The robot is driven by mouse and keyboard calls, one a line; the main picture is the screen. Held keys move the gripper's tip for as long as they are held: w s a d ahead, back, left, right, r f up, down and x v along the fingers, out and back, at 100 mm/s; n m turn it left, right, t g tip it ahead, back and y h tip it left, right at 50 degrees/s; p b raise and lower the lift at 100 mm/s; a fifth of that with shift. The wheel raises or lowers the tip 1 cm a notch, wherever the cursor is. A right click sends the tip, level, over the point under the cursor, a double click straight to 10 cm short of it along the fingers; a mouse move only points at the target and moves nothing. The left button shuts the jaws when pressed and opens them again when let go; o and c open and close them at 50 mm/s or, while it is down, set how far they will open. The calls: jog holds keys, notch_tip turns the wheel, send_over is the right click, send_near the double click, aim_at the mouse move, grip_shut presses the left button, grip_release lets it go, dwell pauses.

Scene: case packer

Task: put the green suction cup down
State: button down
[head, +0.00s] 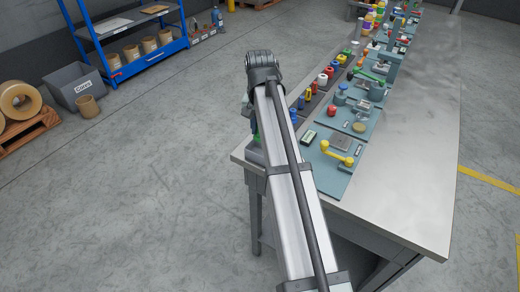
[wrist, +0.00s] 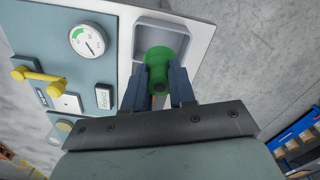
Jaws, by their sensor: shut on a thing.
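The green suction cup (wrist: 161,63) shows in the wrist view, with a round flange and a narrower stem toward the camera. My gripper (wrist: 161,76) has its two dark blue fingers shut on it, one on each side. Behind the cup is a grey tray (wrist: 163,30) with raised walls, at the edge of the panel. The cup appears over the tray's near part; I cannot tell whether it touches the tray floor. In the head view my arm hides the gripper, and only a sliver of green shows beside it at the bench corner.
Left of the tray in the wrist view are a round gauge (wrist: 88,40), a yellow handle (wrist: 38,75) and a small display (wrist: 104,97). The long bench (head: 420,130) carries several fixtures along its left side. Its right side is clear.

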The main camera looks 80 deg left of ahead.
jog(key=shift+f, duration=4.1)
jog(key=shift+f, duration=0.15)
jog(key=c, duration=0.9)
grip_release()
jog(key=shift+c, duration=0.2)
notch_tip(320, 180, up, 12)
jog(key=shift+r, duration=0.15)
